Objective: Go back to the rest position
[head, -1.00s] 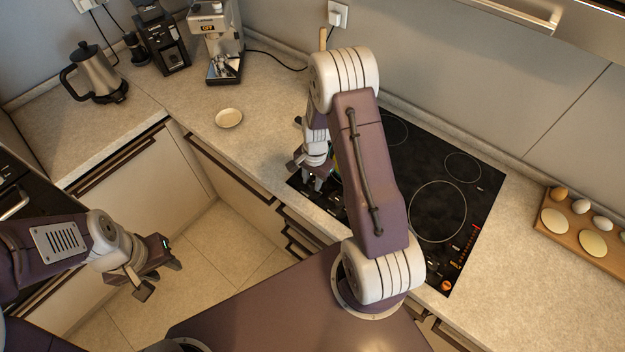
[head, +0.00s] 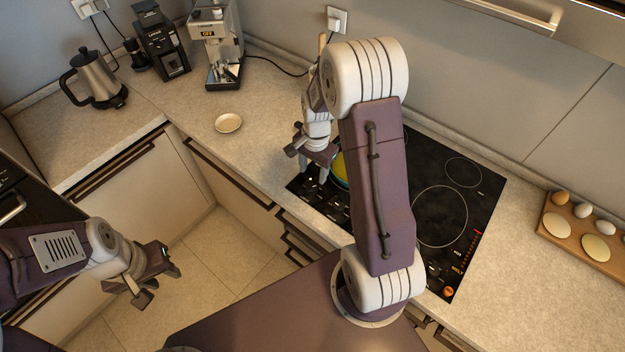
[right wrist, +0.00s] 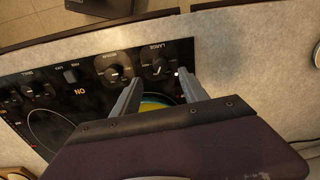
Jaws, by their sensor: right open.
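My left gripper (head: 156,278) hangs over the floor in front of the cabinets at the lower left of the head view. Its two fingers are spread apart with nothing seen between them. My right gripper (head: 314,174) points down over the left front edge of the cooktop. In the right wrist view its two fingers (right wrist: 158,98) are apart and hold nothing. A yellow and blue round thing (head: 340,172) shows beside the right gripper in the head view, mostly hidden by my right arm. A part of it also shows past the fingers in the right wrist view (right wrist: 155,103).
The black cooktop (head: 470,205) lies under my right arm. A small saucer (head: 228,123), kettle (head: 95,78), grinder (head: 162,45) and espresso machine (head: 218,45) stand at the back left. A wooden egg board (head: 572,236) lies at the right. The counter around the saucer is clear.

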